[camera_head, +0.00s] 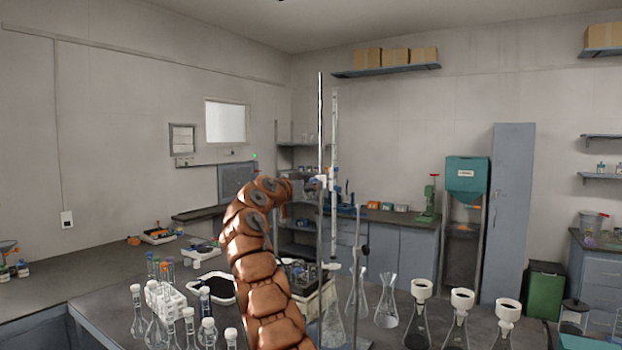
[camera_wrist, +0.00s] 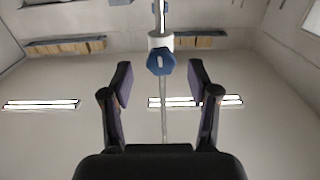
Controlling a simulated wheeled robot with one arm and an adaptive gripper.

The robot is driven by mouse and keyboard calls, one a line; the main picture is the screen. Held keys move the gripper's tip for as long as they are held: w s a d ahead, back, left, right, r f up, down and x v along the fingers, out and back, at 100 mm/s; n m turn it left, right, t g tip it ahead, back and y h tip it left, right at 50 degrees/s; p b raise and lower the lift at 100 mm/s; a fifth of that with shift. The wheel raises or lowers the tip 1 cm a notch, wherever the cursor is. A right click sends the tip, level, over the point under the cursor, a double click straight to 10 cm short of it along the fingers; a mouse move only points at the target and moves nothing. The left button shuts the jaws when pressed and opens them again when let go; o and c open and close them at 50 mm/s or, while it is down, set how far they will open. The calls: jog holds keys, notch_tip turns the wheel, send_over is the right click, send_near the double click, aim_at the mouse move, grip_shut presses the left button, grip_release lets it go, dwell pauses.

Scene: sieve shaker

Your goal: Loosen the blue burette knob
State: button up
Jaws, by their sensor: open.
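The blue burette knob (camera_wrist: 160,62) shows in the wrist view, centred just beyond and between my fingertips. It sits against a white fitting on the thin glass burette. My gripper (camera_wrist: 160,78) is open, with one finger on each side of the knob and a gap to both. In the head view, my arm reaches up to the burette (camera_head: 334,150) beside a tall metal rod (camera_head: 320,120). My gripper is mostly hidden there behind my arm and the stand, and I cannot make out the knob.
An Erlenmeyer flask (camera_head: 333,326) stands below the burette. More flasks (camera_head: 387,305) and white-topped funnel flasks (camera_head: 460,320) stand to the right. A white tube rack (camera_head: 165,300) and stoppered flasks crowd the bench left of my arm. A black-lined tray (camera_head: 215,288) lies behind.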

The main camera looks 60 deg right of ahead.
jog(key=shift+w+d+p, duration=0.1)
jog(key=shift+d+p, duration=0.45)
jog(key=shift+d, duration=0.45)
jog(key=c, duration=1.1)
